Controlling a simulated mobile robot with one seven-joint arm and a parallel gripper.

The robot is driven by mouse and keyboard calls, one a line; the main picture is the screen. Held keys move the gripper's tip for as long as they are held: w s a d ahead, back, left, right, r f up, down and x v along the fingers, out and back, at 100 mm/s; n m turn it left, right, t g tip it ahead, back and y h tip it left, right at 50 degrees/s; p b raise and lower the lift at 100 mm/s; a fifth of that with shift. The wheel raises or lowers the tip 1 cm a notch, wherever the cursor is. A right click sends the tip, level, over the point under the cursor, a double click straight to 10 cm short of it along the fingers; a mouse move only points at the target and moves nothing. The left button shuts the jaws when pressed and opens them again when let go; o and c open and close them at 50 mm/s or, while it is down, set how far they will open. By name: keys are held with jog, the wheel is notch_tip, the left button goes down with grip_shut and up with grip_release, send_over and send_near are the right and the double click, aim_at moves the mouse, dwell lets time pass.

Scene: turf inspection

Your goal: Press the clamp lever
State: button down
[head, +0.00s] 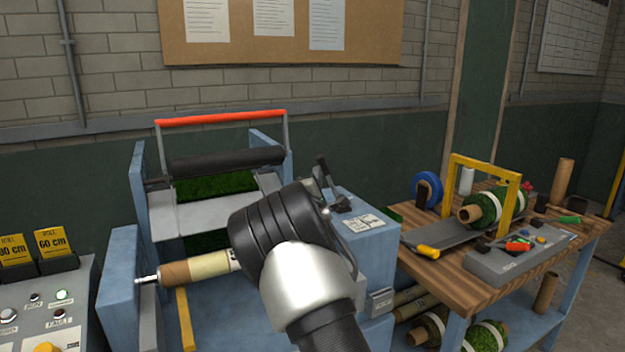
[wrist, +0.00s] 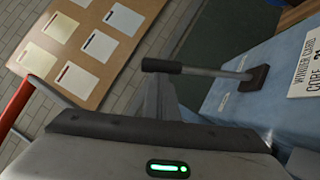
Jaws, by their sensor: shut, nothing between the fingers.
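The clamp lever (head: 325,172) stands on the blue machine housing, just right of my gripper (head: 312,190). Its dark handle points up and slightly left from a small dark base. In the wrist view the lever (wrist: 200,71) runs from a dark grip to its base on the blue surface. In that view my gripper (wrist: 157,88) is shut and empty, with its grey fingers close to the grip end of the lever. I cannot tell whether they touch. My wrist hides part of the machine in the head view.
A label plate (head: 363,222) lies on the blue housing (head: 375,250) beside the lever. The red bar (head: 222,117) and black roller (head: 225,160) stand behind left. A wooden bench (head: 440,263) with turf rolls and tools is at right. A control panel (head: 45,310) is at left.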

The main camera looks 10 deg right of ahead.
jog(key=w+d+r+m+g+p, duration=0.1)
jog(key=w+d+m+g, duration=0.1)
jog(key=d+m, duration=0.2)
jog(key=w+d+r+m+g+y+p, duration=0.1)
jog(key=d+m, duration=0.3)
jog(key=d, duration=0.7)
jog(key=shift+w+d+r+g+p, duration=0.2)
jog(key=shift+w+r+g+p, duration=0.25)
jog(key=shift+w+g+p, duration=0.4)
jog(key=shift+d, duration=0.2)
